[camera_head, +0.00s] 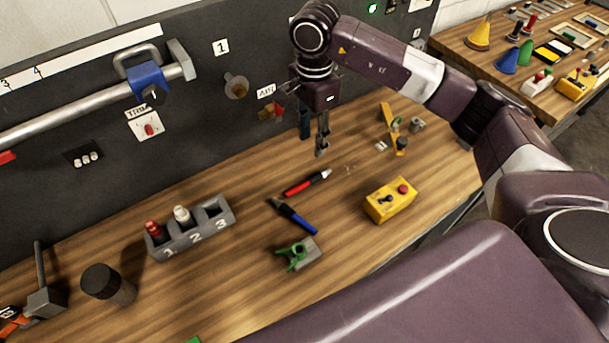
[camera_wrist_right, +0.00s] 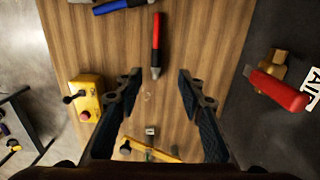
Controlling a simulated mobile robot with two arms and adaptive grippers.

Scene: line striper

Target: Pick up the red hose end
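The red hose end (camera_head: 307,183) lies flat on the wooden bench, a red body with a dark stripe and a light metal tip pointing to the upper right. In the right wrist view the red hose end (camera_wrist_right: 155,45) runs down from the top, its tip between my fingertips in the picture. My right gripper (camera_head: 315,143) points down above the bench near the back panel. In the wrist view my right gripper (camera_wrist_right: 160,76) has its fingers wide apart with nothing between them. My left gripper is not in view.
A blue similar piece (camera_head: 296,217) lies close beside the red one. A yellow control box (camera_head: 391,201), a green clamp (camera_head: 296,255) and a grey numbered rack (camera_head: 191,236) stand nearby. A red-handled valve (camera_head: 272,112) sticks out from the panel near my right gripper.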

